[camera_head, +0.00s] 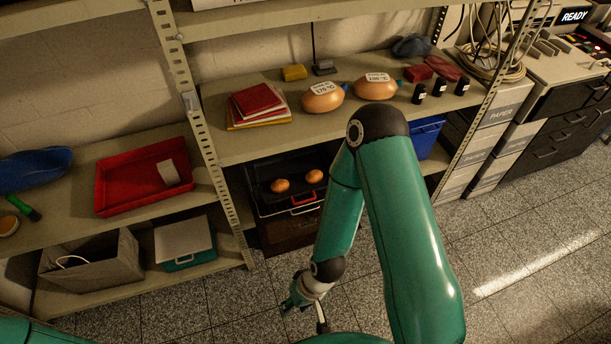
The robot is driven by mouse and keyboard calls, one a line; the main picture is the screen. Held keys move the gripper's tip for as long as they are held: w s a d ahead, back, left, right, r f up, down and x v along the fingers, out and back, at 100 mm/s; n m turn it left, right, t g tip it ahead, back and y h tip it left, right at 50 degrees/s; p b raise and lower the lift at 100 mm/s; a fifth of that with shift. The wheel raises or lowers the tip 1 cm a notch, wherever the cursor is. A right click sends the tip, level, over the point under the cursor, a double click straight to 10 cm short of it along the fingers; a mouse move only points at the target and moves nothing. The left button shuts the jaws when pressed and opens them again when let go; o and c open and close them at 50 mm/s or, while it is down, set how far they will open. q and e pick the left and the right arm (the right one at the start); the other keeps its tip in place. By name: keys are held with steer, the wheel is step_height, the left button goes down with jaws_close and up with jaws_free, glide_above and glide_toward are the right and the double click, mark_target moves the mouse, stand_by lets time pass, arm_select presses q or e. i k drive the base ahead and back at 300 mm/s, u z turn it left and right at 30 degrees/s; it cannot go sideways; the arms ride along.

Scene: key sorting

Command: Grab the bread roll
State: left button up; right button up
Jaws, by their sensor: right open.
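Two small, round, brown roll-like things lie in an open black case on the lower middle shelf: the left one (280,185) and the right one (314,176). Two larger orange-brown, loaf-shaped things with white labels, the left one (322,100) and the right one (375,90), lie on the shelf above. I cannot tell which of these is the bread roll. My right gripper (302,302) is open, low over the floor in front of the shelves, below and apart from the case. My left gripper is out of view.
A shelf post (205,120) stands left of the black case. A red tray (130,190), a grey fabric bin (92,262) and a teal box (185,243) are on the left shelves. A blue bin (426,137) is partly behind my right arm. The right floor is clear.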

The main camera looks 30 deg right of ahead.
mark_target(280, 185)
steer(key=z, duration=0.25)
steer(key=i, duration=0.9)
steer(key=u, duration=0.3)
